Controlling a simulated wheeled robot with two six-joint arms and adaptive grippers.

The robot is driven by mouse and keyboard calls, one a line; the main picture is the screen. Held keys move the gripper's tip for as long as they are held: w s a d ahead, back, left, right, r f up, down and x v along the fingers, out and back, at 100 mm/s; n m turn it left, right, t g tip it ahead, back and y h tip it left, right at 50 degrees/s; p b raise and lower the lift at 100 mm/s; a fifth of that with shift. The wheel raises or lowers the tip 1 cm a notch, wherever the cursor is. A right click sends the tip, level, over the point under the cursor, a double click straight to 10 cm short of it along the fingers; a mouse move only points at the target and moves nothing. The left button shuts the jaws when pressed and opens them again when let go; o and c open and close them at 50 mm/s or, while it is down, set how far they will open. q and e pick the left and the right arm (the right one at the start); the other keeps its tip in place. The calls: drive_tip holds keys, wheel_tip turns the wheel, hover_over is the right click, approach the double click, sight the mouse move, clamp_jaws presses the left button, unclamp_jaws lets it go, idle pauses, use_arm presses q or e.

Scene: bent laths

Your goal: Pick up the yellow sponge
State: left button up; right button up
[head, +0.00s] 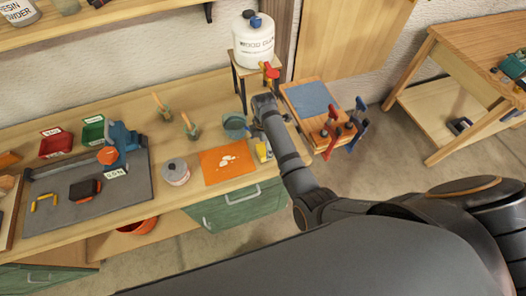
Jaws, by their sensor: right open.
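A small yellow block, which looks like the yellow sponge (261,151), sits on the workbench just right of the orange mat (222,171), close to the front edge. My right arm passes just right of it and may hide part of it. My right gripper (257,127) is at the end of that arm, over the bench behind the yellow block and beside a grey-green bucket. It is small and dark here, open, and I see nothing held in it. My left gripper is not in view.
A grey-green bucket (235,126) and a lidded tin (176,172) stand near the mat. A white glue jug (253,40) rests on a small stand behind. A grey tray (85,195) with tools lies at left. Clamps (333,127) hang at a side board.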

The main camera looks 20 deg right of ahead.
sight(263, 149)
wheel_tip(263, 149, down, 4)
drive_tip(key=shift+w+a+f+p, duration=0.1)
drive_tip(key=shift+a+p, duration=0.05)
drive_tip(key=shift+p, duration=0.15)
drive_tip(key=c, duration=1.1)
